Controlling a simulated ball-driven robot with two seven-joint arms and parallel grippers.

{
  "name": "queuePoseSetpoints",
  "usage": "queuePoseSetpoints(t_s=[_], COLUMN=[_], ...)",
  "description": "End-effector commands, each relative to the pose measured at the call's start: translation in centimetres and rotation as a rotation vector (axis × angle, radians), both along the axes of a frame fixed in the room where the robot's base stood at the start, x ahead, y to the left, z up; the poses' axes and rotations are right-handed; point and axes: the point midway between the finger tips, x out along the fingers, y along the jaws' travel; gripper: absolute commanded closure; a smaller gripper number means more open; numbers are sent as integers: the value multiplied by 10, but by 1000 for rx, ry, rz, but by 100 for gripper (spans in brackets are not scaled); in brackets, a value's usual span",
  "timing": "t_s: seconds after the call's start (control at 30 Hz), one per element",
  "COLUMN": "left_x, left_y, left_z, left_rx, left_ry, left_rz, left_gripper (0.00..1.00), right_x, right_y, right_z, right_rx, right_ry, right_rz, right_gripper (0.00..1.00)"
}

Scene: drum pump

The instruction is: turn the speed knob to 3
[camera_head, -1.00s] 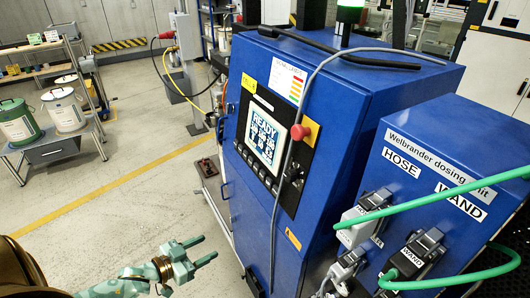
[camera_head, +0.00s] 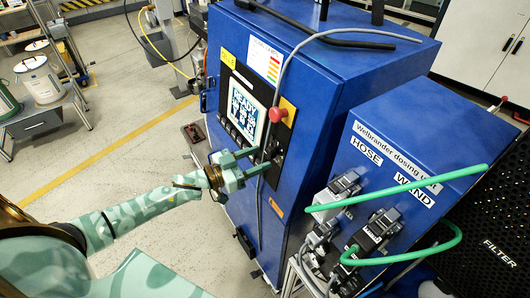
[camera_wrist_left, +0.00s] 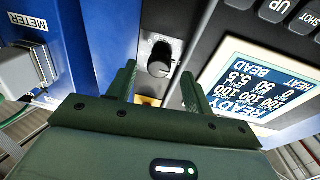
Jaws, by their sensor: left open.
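The black speed knob (camera_wrist_left: 160,60) sits on a grey plate in the left wrist view, with a pale mark on its lower edge. In the head view it is too small and too close to the fingers to make out. My left gripper (camera_head: 264,159) is open in front of the panel of the blue dosing cabinet (camera_head: 325,95). In the left wrist view its two fingers (camera_wrist_left: 158,78) stand on either side of the knob's line, with the knob between and just beyond the tips. I cannot tell whether they touch it. The right gripper is not in view.
The lit display (camera_head: 244,113) reads READY and lies beside the knob. A red mushroom button (camera_head: 278,114) sits above the gripper, with a grey cable hanging close by. Green hoses (camera_head: 400,195) and plugs are at the right.

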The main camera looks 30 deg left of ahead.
Motion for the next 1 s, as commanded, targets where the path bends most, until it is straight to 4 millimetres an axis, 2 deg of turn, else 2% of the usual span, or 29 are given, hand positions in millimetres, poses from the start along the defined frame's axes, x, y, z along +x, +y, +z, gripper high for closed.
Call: queuePoseSetpoints(t_s=[0.1,0.2,0.53,0.57,0.7,1.0], left_x=[15,22,25,25,25,25], left_y=[-10,-15,-18,-17,-17,-17], left_z=[1,1,0,0,0,0], left_rx=[0,-1,1,1,0,17], left_ry=[-2,-1,1,1,0,-10], left_rz=[1,0,0,0,0,-4], left_gripper=[49,49,49,54,93,93], right_x=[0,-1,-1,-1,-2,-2], right_y=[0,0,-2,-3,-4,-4], right_z=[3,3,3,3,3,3], right_rx=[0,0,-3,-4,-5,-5], right_ry=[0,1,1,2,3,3], right_rz=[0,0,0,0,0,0], right_gripper=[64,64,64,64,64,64])
